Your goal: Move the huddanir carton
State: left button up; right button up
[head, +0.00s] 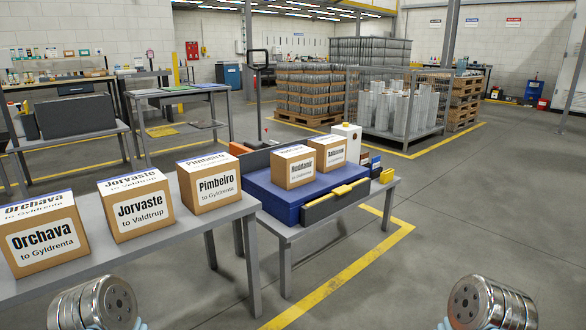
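Two labelled cardboard cartons stand on a blue platform on a low grey table in the middle of the head view. The front-left one (294,168) has a white label that seems to read Huddanir; its lettering is small. The other carton (326,154) stands just right of and behind it, its name too small to read surely. Metal cylindrical parts, which look like my arm links, show at the bottom left and bottom right corners. My gripper fingers do not show clearly, and nothing of mine touches the cartons.
On the grey table (120,258) at left stand the Orchava carton (44,236), the Jorvaste carton (136,208) and the Pimbeiro carton (210,184). The blue platform (264,190) has a yellow-handled dark front (336,200). The floor right of the yellow line is clear.

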aim_at(294, 166)
jog(key=i+l+u, duration=0.2)
jog(key=u, duration=0.3)
jog(key=i+l+u, duration=0.2)
jog(key=u, duration=0.25)
